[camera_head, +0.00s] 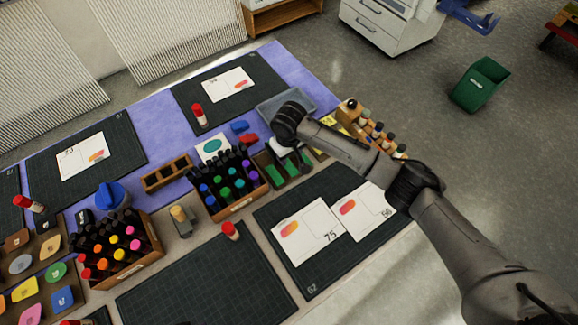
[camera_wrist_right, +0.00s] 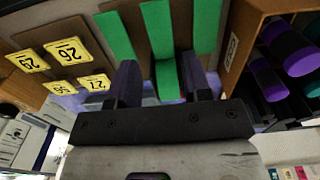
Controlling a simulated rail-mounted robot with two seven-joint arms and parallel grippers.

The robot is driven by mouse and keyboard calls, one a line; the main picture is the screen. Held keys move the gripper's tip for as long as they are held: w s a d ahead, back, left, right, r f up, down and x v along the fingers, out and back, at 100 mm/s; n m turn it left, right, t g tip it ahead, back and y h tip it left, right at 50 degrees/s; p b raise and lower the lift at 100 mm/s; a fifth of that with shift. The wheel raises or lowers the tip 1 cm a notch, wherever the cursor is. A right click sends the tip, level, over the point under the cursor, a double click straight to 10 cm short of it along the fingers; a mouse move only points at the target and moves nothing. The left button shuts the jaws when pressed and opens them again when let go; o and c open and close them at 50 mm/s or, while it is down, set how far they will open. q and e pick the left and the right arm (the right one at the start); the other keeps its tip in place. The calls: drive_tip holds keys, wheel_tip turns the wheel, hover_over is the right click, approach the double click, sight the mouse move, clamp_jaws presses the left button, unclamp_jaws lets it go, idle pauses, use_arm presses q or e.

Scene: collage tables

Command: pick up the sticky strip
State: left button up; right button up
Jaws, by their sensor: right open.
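Green sticky strips (camera_head: 293,169) lie in a brown tray at the middle of the table in the head view. In the right wrist view, several green strips show against brown dividers, one of them a strip (camera_wrist_right: 168,80) between my fingers. My right gripper (camera_wrist_right: 168,85) is open, with one dark finger on each side of that strip; I cannot tell whether they touch it. In the head view my right gripper (camera_head: 290,158) is over the strip tray and hides part of it. My left gripper is not in view.
A wooden box of dark markers with coloured caps (camera_head: 245,205) stands just left of the strip tray. Yellow number tags (camera_wrist_right: 68,52) lie beside the strips. A grey tray (camera_head: 278,103) and a wooden rack of small bottles (camera_head: 372,128) are close by. Dark mats hold white cards.

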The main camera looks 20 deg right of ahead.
sight(289, 166)
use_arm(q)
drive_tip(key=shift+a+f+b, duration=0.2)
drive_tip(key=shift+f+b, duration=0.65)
use_arm(e)
drive_tip(key=shift+s+f, duration=0.1)
drive_tip(key=shift+f, duration=2.5)
use_arm(q)
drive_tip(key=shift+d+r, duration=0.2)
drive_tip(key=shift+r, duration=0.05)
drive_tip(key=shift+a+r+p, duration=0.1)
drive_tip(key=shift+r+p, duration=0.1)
drive_tip(key=shift+p, duration=0.3)
use_arm(e)
drive_tip(key=shift+f, duration=0.2)
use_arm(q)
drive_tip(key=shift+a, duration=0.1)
use_arm(e)
drive_tip(key=c, duration=0.4)
